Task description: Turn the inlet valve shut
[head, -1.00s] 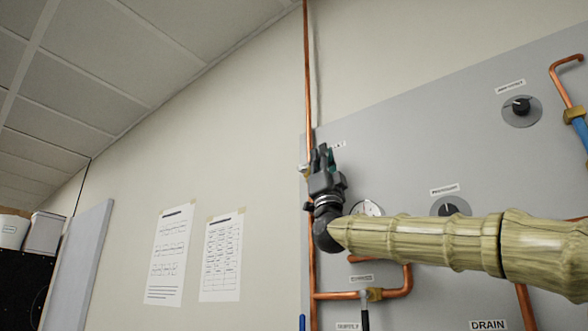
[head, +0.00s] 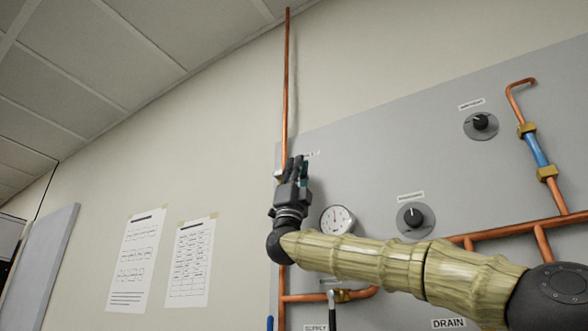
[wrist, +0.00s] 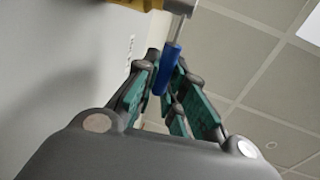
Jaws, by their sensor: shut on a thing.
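The inlet valve shows in the wrist view as a blue lever handle (wrist: 168,68) on a metal stem, with its brass body (wrist: 145,4) at the top edge. In the head view a little of the brass body (head: 279,175) shows on the vertical copper pipe at the panel's left edge, and my gripper hides the handle. My gripper (head: 297,165) points up in front of this pipe. In the wrist view its green-padded fingers are closed around the blue handle. A label (head: 311,154) just above is partly hidden.
The grey panel (head: 370,130) carries a dial gauge (head: 337,220), two dark knobs (head: 413,217) (head: 480,121), a blue-sleeved pipe section (head: 535,149) and copper pipes. A black lever (head: 331,308) stands below my arm. Two paper sheets (head: 138,260) (head: 190,262) hang on the wall left.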

